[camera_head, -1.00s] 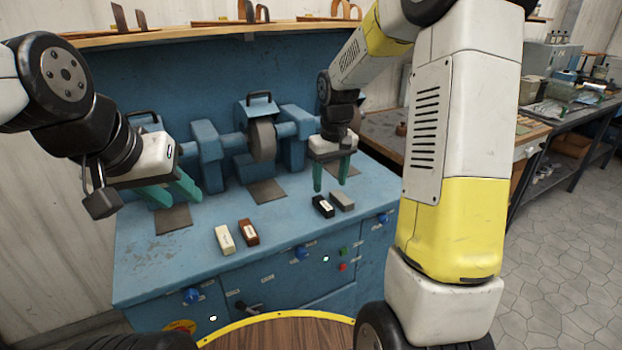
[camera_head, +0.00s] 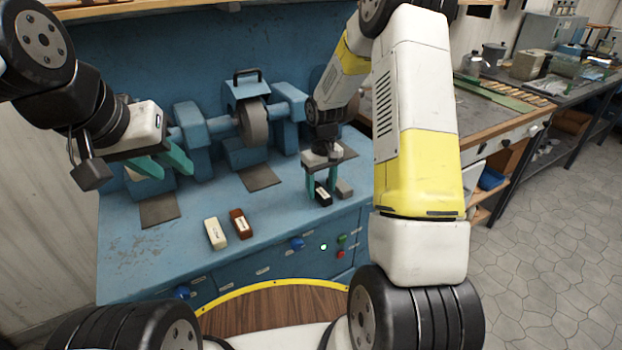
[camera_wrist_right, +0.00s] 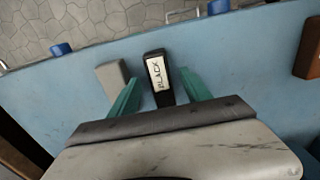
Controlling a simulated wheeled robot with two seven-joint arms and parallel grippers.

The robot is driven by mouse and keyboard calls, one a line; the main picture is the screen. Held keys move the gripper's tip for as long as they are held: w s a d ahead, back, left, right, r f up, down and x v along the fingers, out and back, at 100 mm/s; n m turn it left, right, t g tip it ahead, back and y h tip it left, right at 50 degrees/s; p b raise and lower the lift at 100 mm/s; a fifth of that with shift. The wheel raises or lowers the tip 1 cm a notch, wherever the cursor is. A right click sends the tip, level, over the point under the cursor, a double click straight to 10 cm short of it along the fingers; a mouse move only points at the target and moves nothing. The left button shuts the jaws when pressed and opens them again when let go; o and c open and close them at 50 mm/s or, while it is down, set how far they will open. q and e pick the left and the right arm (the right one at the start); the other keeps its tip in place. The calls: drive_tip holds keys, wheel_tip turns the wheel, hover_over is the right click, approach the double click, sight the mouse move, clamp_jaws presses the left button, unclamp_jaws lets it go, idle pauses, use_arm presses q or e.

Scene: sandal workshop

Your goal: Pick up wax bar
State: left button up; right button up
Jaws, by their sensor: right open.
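Several wax bars lie on the blue bench. A white bar (camera_head: 215,234) and a brown bar (camera_head: 240,223) lie further left. My right gripper (camera_head: 321,196) is open, its green fingers on either side of the black bar; in the wrist view the bar lies between the fingertips (camera_wrist_right: 158,84). My left gripper (camera_head: 168,168) is open and empty above the bench's left part.
Grinding wheels on blue housings (camera_head: 253,122) stand along the back of the bench (camera_head: 140,260). Dark pads (camera_head: 160,209) lie before them. Knobs and buttons (camera_head: 341,239) line the bench front. A wooden bench (camera_head: 470,125) stands to the right.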

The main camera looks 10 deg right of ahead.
drive_tip(key=shift+f, duration=0.2)
clamp_jaws()
drive_tip(key=shift+r, duration=0.15)
